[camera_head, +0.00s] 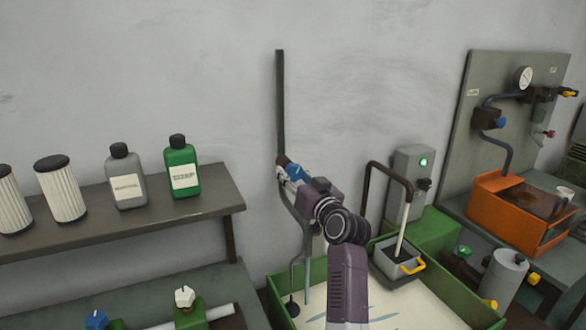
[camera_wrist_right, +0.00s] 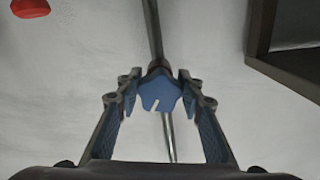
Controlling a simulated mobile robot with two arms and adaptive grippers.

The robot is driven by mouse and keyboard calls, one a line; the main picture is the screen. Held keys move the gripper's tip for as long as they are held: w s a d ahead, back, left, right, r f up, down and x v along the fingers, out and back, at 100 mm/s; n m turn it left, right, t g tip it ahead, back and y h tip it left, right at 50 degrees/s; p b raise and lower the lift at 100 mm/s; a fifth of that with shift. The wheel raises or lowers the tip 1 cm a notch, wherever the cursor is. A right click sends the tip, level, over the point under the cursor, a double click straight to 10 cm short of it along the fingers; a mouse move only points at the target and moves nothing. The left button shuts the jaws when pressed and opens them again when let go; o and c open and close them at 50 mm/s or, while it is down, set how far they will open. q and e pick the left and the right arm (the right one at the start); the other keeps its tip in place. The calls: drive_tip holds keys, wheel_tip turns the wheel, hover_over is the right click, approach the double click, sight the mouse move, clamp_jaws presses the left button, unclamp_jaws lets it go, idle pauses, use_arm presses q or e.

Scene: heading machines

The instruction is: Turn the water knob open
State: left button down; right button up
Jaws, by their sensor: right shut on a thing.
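The blue water knob (camera_head: 294,171) is on a dark vertical pipe (camera_head: 280,105) against the grey wall, above a green-rimmed basin. My right gripper (camera_head: 287,168) is at the knob, with its arm coming up from the bottom of the head view. In the right wrist view the star-shaped blue knob (camera_wrist_right: 160,91) sits between the two fingertips of my right gripper (camera_wrist_right: 158,88), which is shut on it. A pale slot shows on the knob's face. The fingers cover part of the knob in the head view. My left gripper is not in view.
A shelf (camera_head: 130,215) with a green bottle (camera_head: 181,167), a grey bottle (camera_head: 126,178) and white filters is at the left. The green basin (camera_head: 455,290) lies below. A bent dark pipe (camera_head: 369,190) and a grey box with a green light (camera_head: 412,170) stand right of my arm.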

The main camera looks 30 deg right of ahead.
drive_tip(key=m+p, duration=0.2)
drive_tip(key=m, duration=0.1)
drive_tip(key=m+p, duration=0.2)
drive_tip(key=m, duration=0.1)
drive_tip(key=shift+a+r+m, duration=0.15)
drive_tip(key=shift+r+m, duration=0.05)
drive_tip(key=shift+m, duration=0.1)
drive_tip(key=m+p, duration=0.3)
drive_tip(key=shift+m, duration=0.9)
drive_tip(key=shift+p, duration=0.35)
drive_tip(key=o, duration=1.2)
drive_tip(key=shift+c, duration=0.2)
